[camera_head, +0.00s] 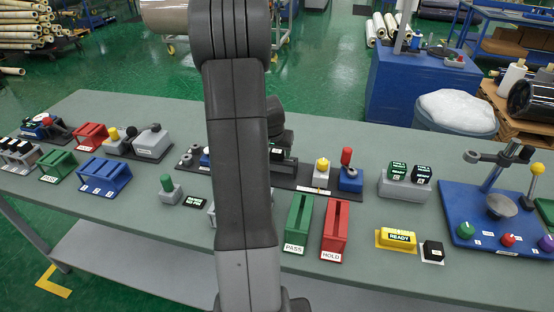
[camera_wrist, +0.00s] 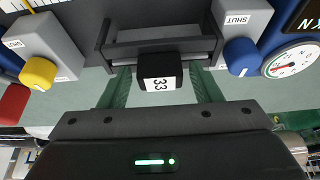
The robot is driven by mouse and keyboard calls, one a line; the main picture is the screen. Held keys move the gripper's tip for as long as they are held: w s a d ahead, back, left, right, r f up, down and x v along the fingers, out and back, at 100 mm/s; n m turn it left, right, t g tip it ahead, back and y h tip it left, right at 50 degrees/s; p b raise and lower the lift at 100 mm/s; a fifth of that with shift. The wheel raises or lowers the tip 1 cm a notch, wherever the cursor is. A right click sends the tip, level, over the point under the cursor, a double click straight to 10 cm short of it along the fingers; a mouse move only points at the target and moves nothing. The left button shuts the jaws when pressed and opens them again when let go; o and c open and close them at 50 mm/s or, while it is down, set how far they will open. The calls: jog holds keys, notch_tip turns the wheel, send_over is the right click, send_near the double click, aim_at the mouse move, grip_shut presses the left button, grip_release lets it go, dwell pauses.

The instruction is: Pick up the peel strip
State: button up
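A black block with a white label reading 33 (camera_wrist: 160,72) sits in a dark grey slotted holder (camera_wrist: 120,50) in the wrist view. It may be the end of the peel strip; I cannot tell, and no other strip stands out. My gripper (camera_wrist: 160,80) is open, with a green finger on each side of the block and a visible gap to each. The fingers appear not to touch it. In the head view my arm hides the gripper and most of the holder.
Grey blocks marked SHUT flank the holder, with a yellow knob (camera_wrist: 39,72) at left and a blue knob (camera_wrist: 241,56) at right. A dial gauge (camera_wrist: 291,60) is farther right. Green PASS (camera_head: 298,222) and red HOLD (camera_head: 336,229) racks stand at the table's front.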

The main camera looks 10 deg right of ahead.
jog(key=c, duration=0.8)
jog(key=shift+o, duration=0.2)
